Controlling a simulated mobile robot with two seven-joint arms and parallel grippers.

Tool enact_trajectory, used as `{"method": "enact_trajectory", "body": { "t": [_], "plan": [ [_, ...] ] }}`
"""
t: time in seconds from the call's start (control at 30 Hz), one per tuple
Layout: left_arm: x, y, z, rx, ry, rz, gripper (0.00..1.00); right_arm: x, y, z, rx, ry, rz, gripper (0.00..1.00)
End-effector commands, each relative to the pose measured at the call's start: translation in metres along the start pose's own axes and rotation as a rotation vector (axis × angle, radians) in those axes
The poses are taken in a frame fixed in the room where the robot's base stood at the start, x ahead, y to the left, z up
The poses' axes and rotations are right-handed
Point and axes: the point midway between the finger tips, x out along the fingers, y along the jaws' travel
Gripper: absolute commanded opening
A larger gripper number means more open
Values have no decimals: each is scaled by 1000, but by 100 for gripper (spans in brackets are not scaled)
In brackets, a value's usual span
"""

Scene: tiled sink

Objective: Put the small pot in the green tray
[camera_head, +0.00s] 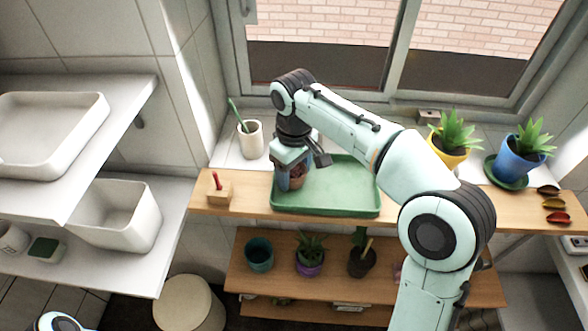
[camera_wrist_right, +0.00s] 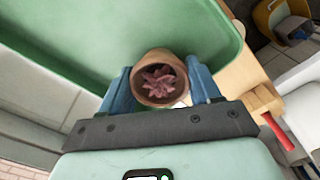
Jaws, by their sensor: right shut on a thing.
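The small pot (camera_wrist_right: 172,95) is terracotta brown with a reddish plant inside. It sits between the two blue fingers of my right gripper (camera_wrist_right: 160,90), which is shut on it. In the head view the pot (camera_head: 298,171) is partly hidden by the right gripper (camera_head: 291,178), which points down over the left end of the green tray. The green tray (camera_head: 340,182) is shallow and rimmed, on the wooden shelf by the window. I cannot tell whether the pot touches the tray floor. My left gripper is not in view; only a bit of that arm shows at the bottom left.
A white cup (camera_head: 251,140) and a wooden block with a red peg (camera_head: 219,191) stand left of the tray. Yellow (camera_head: 448,150) and blue (camera_head: 516,158) plant pots stand right. Several pots sit on the lower shelf (camera_head: 285,281). The tray's middle is clear.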

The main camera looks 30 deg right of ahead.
Motion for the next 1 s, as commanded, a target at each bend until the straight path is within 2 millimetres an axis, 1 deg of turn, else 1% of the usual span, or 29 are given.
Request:
{"method": "enact_trajectory", "body": {
  "t": [0.03,0.07,0.1,0.37,0.47,0.57,0.67,0.8,0.9,1.0],
  "plan": [
    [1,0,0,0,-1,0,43,1,0,0,0,-1,0,72],
    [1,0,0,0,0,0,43,1,0,0,0,-1,0,82],
    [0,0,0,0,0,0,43,1,0,0,0,-1,0,89],
    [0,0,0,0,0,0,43,0,0,0,1,-1,0,89],
    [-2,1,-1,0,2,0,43,-5,0,0,1,1,0,89],
    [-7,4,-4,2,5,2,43,-19,0,-1,1,3,1,89],
    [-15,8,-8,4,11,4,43,-41,0,-1,1,5,1,89],
    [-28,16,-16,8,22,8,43,-74,0,-2,0,7,2,89],
    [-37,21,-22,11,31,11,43,-94,0,-2,0,6,2,89],
    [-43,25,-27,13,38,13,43,-109,0,-2,0,5,2,89]
  ]
}}
